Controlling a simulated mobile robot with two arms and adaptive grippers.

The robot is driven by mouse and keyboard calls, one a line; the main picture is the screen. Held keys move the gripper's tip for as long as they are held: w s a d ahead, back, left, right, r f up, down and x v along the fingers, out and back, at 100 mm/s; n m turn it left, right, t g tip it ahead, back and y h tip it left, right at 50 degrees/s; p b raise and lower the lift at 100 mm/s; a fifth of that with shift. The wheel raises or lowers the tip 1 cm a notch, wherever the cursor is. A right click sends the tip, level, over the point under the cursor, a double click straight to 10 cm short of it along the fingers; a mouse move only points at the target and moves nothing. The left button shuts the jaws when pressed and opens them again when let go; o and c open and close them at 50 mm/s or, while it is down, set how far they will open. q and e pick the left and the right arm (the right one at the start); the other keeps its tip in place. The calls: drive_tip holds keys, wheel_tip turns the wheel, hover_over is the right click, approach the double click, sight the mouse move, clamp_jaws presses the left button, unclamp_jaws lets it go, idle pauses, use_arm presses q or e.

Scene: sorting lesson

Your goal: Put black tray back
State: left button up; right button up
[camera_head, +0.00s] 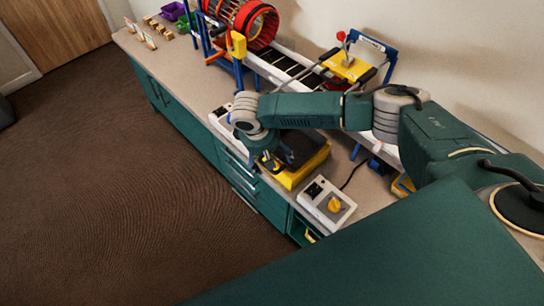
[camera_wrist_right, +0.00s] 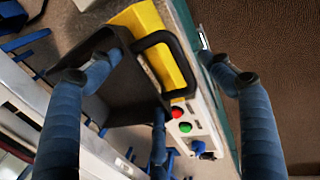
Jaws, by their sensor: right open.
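The black tray (camera_head: 307,140) sits on a yellow base (camera_head: 302,172) on the counter, partly hidden by my right arm. In the right wrist view the tray (camera_wrist_right: 122,98) shows as a dark shallow shape, with a black curved handle (camera_wrist_right: 182,62) beside the yellow part (camera_wrist_right: 150,35). My right gripper (camera_head: 272,163) is at the tray's front left side. Its blue fingers are spread wide in the right wrist view (camera_wrist_right: 160,82), with the tray's edge and handle between them. Whether a finger touches the tray I cannot tell. My left gripper is not in view.
Red and green buttons (camera_wrist_right: 181,120) lie close to the fingers. A red drum machine (camera_head: 250,20) and a yellow press (camera_head: 348,67) stand behind. The floor in front is clear.

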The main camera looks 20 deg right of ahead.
drive_tip(key=v, duration=1.1)
drive_tip(key=s+a+f+n+t+y, duration=0.1)
drive_tip(key=s+a+f+y, duration=0.2)
drive_tip(key=s+a, duration=0.45)
drive_tip(key=s+a+f+n+y, duration=0.1)
drive_tip(key=s+a+f+y, duration=0.2)
drive_tip(key=s+a, duration=0.4)
drive_tip(key=s+d+f+m+t+h, duration=0.1)
drive_tip(key=s+d+m, duration=0.1)
drive_tip(key=s+d, duration=0.45)
drive_tip(key=s+d+f+m+h, duration=0.15)
drive_tip(key=s+d, duration=0.25)
drive_tip(key=d, duration=0.5)
wheel_tip(320, 180, down, 27)
drive_tip(key=s+g, duration=0.1)
drive_tip(key=s, duration=0.1)
drive_tip(key=s+d+f+g, duration=0.1)
drive_tip(key=s+d+f, duration=0.2)
drive_tip(key=s+f, duration=1.3)
drive_tip(key=shift+s+b, duration=0.45)
drive_tip(key=shift+s, duration=0.15)
drive_tip(key=shift+h, duration=0.25)
